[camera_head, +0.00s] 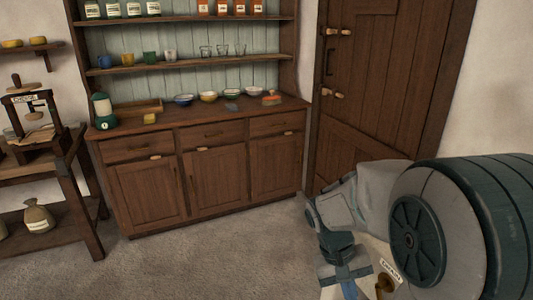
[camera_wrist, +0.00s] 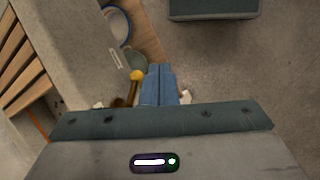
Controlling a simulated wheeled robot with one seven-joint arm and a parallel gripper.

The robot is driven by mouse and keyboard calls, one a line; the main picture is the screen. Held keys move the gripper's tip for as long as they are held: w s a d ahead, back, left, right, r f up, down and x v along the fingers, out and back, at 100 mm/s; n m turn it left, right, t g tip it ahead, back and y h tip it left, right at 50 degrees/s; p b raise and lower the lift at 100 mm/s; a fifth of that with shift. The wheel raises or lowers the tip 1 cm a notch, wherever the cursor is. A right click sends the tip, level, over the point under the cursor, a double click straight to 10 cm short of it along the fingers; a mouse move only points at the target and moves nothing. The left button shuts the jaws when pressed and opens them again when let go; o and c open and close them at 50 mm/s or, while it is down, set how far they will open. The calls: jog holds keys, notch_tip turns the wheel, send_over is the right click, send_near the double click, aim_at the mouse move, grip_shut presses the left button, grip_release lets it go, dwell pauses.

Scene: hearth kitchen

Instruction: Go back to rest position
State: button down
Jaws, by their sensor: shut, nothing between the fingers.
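My arm comes in from the right edge of the head view, with my gripper (camera_head: 346,272) low in front of it, pointing down. In the wrist view my gripper (camera_wrist: 160,84) shows its two blue fingers pressed together, with nothing between them. Near the fingers is a brass-coloured knob on a dark handle (camera_wrist: 134,82). I cannot tell whether the fingers touch the handle.
A wooden dresser (camera_head: 190,185) with bowls, cups and jars stands against the back wall. A wooden door (camera_head: 365,90) is to its right. A work table with a press (camera_head: 35,125) is at left. The floor (camera_head: 200,265) in front is clear. A round rimmed container (camera_wrist: 117,25) lies near my gripper.

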jog(key=s+a+r+t+y+p, duration=0.1)
jog(key=s+r+t+p, duration=0.2)
jog(key=r, duration=0.3)
jog(key=s+a+r+t+y+p, duration=0.2)
jog(key=s+r+p, duration=0.1)
jog(key=r, duration=0.4)
jog(key=shift+s+r+t+y, duration=0.2)
jog(key=shift+t+y, duration=0.1)
jog(key=shift+t, duration=0.1)
